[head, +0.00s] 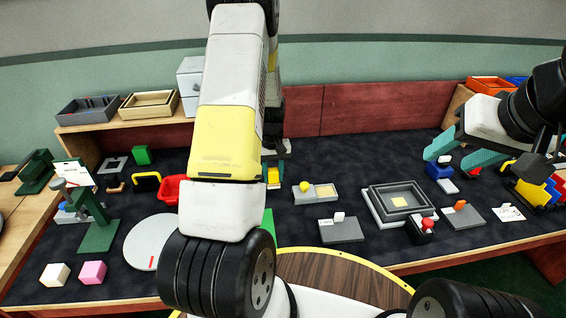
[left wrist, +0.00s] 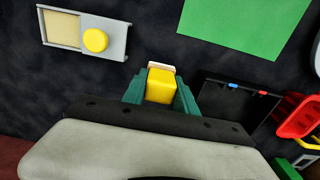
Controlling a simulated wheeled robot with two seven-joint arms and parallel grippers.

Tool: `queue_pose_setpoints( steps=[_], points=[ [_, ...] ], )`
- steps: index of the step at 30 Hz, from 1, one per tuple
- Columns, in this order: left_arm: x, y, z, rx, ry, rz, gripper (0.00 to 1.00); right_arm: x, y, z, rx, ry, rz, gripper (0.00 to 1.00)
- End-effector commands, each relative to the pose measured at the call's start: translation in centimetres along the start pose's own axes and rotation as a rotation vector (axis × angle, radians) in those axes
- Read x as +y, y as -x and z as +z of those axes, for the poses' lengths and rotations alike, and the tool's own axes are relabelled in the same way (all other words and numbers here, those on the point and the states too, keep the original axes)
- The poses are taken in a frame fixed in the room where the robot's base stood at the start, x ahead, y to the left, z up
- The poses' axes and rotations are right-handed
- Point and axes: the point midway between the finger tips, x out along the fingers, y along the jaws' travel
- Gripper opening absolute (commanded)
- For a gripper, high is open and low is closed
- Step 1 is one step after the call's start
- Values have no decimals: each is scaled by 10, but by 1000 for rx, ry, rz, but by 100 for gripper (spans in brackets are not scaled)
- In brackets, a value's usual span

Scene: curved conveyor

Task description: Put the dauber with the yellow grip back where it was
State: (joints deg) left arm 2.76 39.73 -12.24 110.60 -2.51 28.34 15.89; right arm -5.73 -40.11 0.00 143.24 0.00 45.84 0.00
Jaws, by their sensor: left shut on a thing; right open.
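My left gripper (head: 273,182) is shut on the dauber with the yellow grip (left wrist: 160,86). In the left wrist view the dauber is a yellow block between the two green fingers, with a pale strip (left wrist: 161,65) at its far end. In the head view a bit of its yellow (head: 273,173) shows beside my left arm, which hides much of the area. Whether it touches the table is unclear. My right gripper (head: 466,160) is open at the right, with a blue block and a white piece below it.
A grey tray with a round yellow knob (head: 305,186) lies right of my left gripper. A green sheet (left wrist: 245,22) and red bin (left wrist: 297,118) lie nearby. Dark table is clear behind the trays.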

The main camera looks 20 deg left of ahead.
Motion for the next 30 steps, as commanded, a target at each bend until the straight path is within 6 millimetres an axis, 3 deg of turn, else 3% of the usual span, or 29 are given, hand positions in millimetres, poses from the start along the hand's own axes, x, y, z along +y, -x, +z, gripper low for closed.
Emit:
queue_pose_setpoints(
  steps=[3,10,16,27,28,30],
  points=[
    [-6,-2,-16,0,2,0,0,0,0,0,0,0,0,52],
    [-12,-4,-30,-1,1,0,0,0,0,0,0,0,0,52],
    [-10,-36,-28,-3,-1,-1,0,0,0,0,0,0,0,52],
    [-10,-41,-28,0,-1,0,0,0,0,0,0,0,0,52],
    [-10,-41,-28,0,-1,0,36,0,0,0,0,0,0,52],
    [-10,-41,-28,0,0,0,50,0,0,0,0,0,0,52]
  ],
)
